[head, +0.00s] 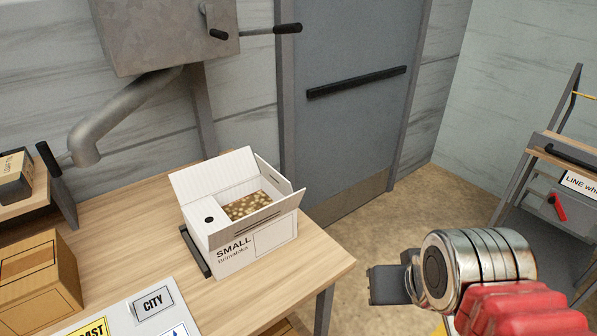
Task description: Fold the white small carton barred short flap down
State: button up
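The white small carton (235,261) stands open on the wooden table, with "SMALL" printed on its front. Light brown, speckled contents show inside it. A pale flap (212,178) stands up at the back left and another (278,178) at the back right. The front flap (260,221) is raised and leans outward, with dark bar-like lines on it. A white panel with a black dot (209,220) shows at the left end; I cannot tell how far it is folded. My gripper (372,285) is right of the table, clear of the carton; its fingers are seen edge-on.
A black bar (195,252) lies against the carton's left side. A brown box (38,280) stands at the left. A sign sheet (125,315) lies at the front. A grey pipe (120,112) hangs behind the table. Bare tabletop shows around the carton.

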aim_at(275, 178)
jog(key=z, duration=0.4)
jog(key=k, duration=0.75)
jog(key=u, duration=1.5)
jog(key=i, duration=1)
jog(key=u, duration=0.1)
